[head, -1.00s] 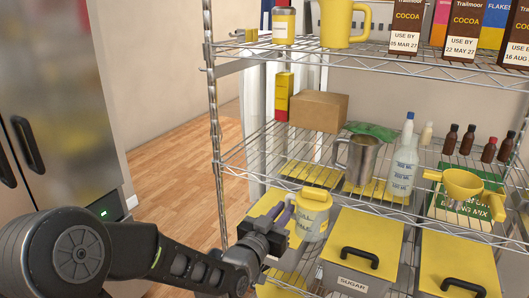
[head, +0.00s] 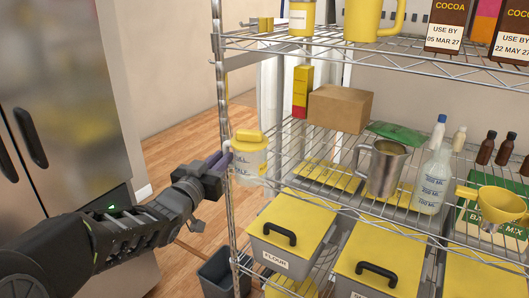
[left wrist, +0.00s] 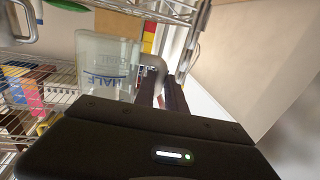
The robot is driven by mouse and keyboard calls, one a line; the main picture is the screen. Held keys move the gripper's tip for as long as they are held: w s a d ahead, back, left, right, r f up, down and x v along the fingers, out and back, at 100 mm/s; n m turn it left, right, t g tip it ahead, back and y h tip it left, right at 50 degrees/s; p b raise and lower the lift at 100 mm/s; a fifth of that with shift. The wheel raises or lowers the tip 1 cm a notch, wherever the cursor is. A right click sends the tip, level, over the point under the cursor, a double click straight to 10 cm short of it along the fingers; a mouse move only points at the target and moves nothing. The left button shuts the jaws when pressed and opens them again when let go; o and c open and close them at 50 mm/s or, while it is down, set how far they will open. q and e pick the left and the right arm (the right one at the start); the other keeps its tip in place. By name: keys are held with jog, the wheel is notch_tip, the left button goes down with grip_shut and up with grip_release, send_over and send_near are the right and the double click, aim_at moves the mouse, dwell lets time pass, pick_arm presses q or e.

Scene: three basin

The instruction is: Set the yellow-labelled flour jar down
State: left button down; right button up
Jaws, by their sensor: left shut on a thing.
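The jar (head: 250,160) has a pale body with FULL and HALF markings and a yellow lid. It is upright at the left end of the wire rack, beside the corner post. My left gripper (head: 224,163) is shut on it from the left. My right gripper is not in view.
Yellow mats (head: 325,174) lie there. Below are lidded bins, one labelled FLOUR (head: 290,230). The corner post (head: 221,80) is close to my gripper.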

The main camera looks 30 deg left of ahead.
pick_arm(q)
jog(key=p+x, duration=0.4)
jog(key=x, duration=1.1)
jog(key=shift+w+r, duration=0.1)
jog(key=shift+w, duration=0.3)
jog(key=shift+w+a, duration=0.15)
jog(key=shift+w, duration=0.25)
jog(key=shift+w, duration=0.25)
notch_tip(320, 180, down, 3)
jog(key=shift+w+f+p, duration=0.1)
jog(key=shift+w+p, duration=0.1)
jog(key=shift+p, duration=0.65)
jog(key=shift+a+f, duration=0.1)
jog(key=shift+f, duration=0.15)
